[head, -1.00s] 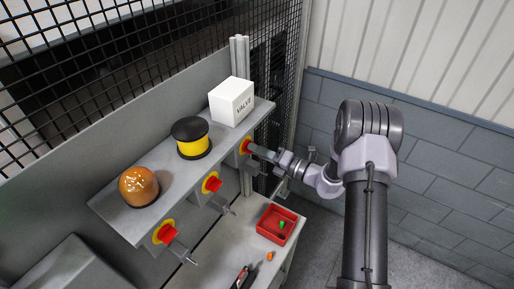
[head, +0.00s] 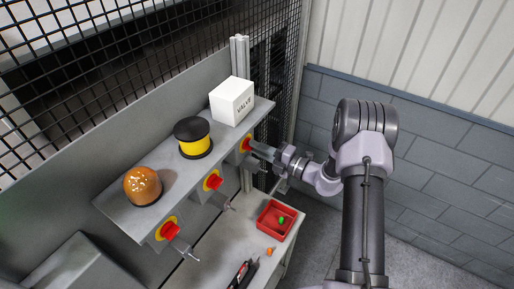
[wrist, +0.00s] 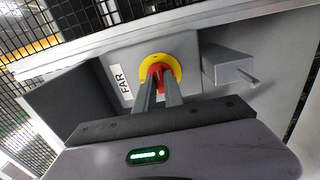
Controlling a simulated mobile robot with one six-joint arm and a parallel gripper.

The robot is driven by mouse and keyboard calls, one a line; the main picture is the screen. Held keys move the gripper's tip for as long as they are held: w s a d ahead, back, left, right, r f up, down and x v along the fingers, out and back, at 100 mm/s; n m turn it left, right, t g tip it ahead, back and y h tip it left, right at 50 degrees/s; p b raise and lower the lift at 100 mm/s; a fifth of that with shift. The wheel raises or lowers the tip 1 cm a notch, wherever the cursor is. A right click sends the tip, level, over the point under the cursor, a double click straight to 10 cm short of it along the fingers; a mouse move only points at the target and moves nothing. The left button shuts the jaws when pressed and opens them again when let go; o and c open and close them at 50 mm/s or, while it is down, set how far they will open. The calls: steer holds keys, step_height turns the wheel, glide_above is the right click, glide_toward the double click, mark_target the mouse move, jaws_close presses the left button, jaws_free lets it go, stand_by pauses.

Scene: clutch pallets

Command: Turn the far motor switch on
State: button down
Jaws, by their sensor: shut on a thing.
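The far motor switch (head: 246,142) is the farthest of three red-and-yellow rotary switches on the grey panel's front, below the white VALVE box. In the wrist view its red handle (wrist: 157,72) stands on a yellow disc (wrist: 174,63) beside a label reading FAR (wrist: 121,82). My gripper (head: 256,147) reaches it from the right. In the wrist view my gripper (wrist: 158,80) has its two fingers closed on the red handle, one on each side. The fingers hide part of the handle, and its exact angle is hard to tell.
The middle switch (head: 213,181) and near switch (head: 168,231) have metal bars close by. The VALVE box (head: 232,101), a yellow-black beacon (head: 193,138) and an orange dome (head: 142,186) stand on the ledge. A red tray (head: 277,221) sits on the lower bench. Wire mesh stands behind.

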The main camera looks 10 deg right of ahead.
steer(key=c, duration=1.4)
jaws_free()
steer(key=shift+c, duration=0.2)
steer(key=b+v, duration=0.3)
steer(key=v, duration=1.4)
steer(key=shift+s+d, duration=0.2)
steer(key=shift+r, duration=0.1)
